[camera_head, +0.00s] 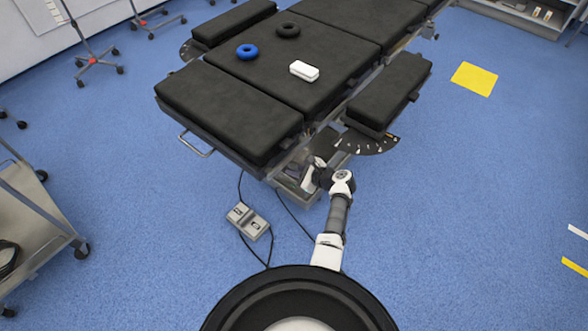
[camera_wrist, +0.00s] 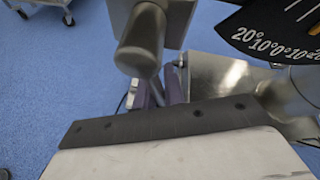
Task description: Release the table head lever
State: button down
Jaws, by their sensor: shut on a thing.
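The operating table (camera_head: 320,75) has black pads, and its near end section (camera_head: 230,110) lies flat. My gripper (camera_head: 312,178) is under the near right corner of this section, beside the metal frame. In the wrist view, my gripper (camera_wrist: 162,92) shows as two narrow purplish fingers, shut on a grey metal lever. The lever (camera_wrist: 142,45) has a thick rounded cylindrical end and hangs below a metal block (camera_wrist: 170,12). The exact contact between fingers and lever is partly hidden. In the head view my own arm hides the lever.
A black angle scale (camera_wrist: 275,35) and metal column parts (camera_wrist: 230,75) are close on the right. A foot pedal (camera_head: 248,222) with cables is on the floor.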

jog(key=shift+s+d+f, duration=0.1)
jog(key=shift+d+f, duration=0.05)
jog(key=shift+f, duration=0.05)
jog(key=c, duration=1.5)
grip_release()
jog(key=shift+r, duration=0.1)
jog(key=b+v, duration=0.1)
jog(key=v, duration=1.2)
jog(key=shift+s+d+r, duration=0.15)
jog(key=shift+s+d, duration=0.1)
